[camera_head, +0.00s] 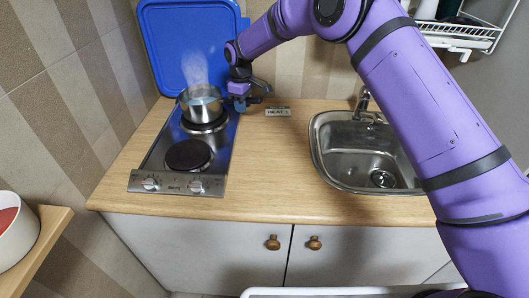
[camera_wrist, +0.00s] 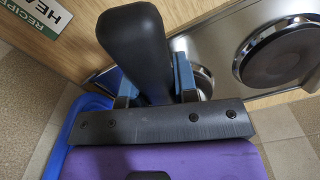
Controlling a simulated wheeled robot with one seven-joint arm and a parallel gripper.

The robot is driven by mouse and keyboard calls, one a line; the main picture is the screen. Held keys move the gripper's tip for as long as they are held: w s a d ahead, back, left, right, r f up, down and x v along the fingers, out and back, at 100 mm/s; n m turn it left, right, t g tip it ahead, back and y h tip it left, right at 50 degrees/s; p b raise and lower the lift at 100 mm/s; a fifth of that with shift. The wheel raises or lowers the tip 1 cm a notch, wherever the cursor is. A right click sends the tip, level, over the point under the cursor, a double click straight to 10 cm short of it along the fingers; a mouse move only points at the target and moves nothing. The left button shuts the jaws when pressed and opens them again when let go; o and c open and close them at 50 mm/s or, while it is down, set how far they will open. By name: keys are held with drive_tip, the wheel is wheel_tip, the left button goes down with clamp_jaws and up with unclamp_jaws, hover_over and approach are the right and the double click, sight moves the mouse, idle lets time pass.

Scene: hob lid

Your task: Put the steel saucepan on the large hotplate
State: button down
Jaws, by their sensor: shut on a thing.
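The steel saucepan (camera_head: 201,104) is at the rear of the hob, upright, with steam rising above it. My gripper (camera_head: 240,103) is at its right side, shut on its black handle, which fills the middle of the wrist view (camera_wrist: 138,40) between my blue fingers (camera_wrist: 153,88). The rear hotplate (camera_head: 205,129) shows below the pan, partly hidden by it. I cannot tell whether the pan touches it. The front hotplate (camera_head: 188,156) is bare. One bare hotplate also shows at right in the wrist view (camera_wrist: 280,55). Which hotplate is larger is hard to judge.
The blue hob lid (camera_head: 190,35) stands raised against the wall behind the pan. Control knobs (camera_head: 196,187) line the hob's front.

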drive_tip(key=shift+f, duration=0.2)
idle(0.6)
drive_tip(key=c, duration=0.8)
unclamp_jaws()
drive_tip(key=shift+c, duration=0.2)
drive_tip(key=shift+o, duration=0.2)
drive_tip(key=shift+f, duration=0.1)
wheel_tip(320, 180, up, 11)
